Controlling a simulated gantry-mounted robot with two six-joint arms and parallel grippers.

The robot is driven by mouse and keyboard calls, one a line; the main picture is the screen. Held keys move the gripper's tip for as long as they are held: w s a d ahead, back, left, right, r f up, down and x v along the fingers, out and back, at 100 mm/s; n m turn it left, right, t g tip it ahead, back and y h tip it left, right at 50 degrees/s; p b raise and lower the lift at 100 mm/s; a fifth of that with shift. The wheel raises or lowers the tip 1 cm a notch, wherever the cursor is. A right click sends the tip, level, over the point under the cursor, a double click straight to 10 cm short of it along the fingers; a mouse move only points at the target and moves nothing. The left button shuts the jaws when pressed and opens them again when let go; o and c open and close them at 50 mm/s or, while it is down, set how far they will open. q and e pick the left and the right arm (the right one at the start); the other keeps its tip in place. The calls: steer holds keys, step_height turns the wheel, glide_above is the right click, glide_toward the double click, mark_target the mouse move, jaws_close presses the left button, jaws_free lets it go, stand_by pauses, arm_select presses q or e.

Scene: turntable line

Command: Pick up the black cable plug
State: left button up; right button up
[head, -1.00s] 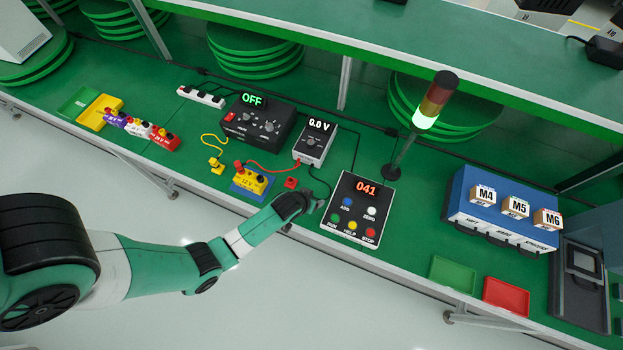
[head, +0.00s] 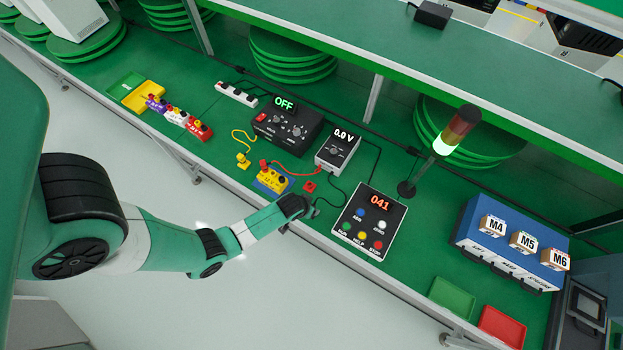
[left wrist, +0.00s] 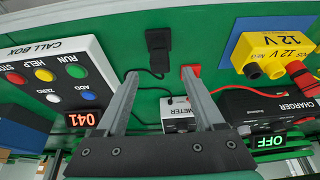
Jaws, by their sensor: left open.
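The black cable plug (left wrist: 158,52) lies on the green bench top in the left wrist view, with its thin black cable running toward the meter. In that view my left gripper (left wrist: 160,73) is open and empty, its two fingers pointing toward the plug, which shows just beyond and between the fingertips. I cannot tell the remaining height above the bench. In the head view the left gripper (head: 308,209) is at the bench's front edge, left of the call box, and the plug cannot be made out beside it.
Close by are a red block (head: 309,186), the yellow 12 V block (head: 271,180), the meter (head: 338,149) and the call box (head: 356,236). The charger (head: 287,130) reads OFF. A signal lamp (head: 458,130) stands behind the call box. Green (head: 452,298) and red trays lie to the right.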

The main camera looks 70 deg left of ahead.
arm_select(q)
steer(key=b+x, duration=0.3)
steer(key=x, duration=0.1)
steer(key=shift+f+b, duration=0.35)
steer(key=shift+b, duration=0.05)
steer(key=shift+w+a+f, duration=0.2)
steer(key=shift+a+f, duration=0.05)
steer(key=shift+f, duration=0.1)
steer(key=shift+r, duration=0.1)
steer(key=shift+c, duration=0.2)
jaws_close()
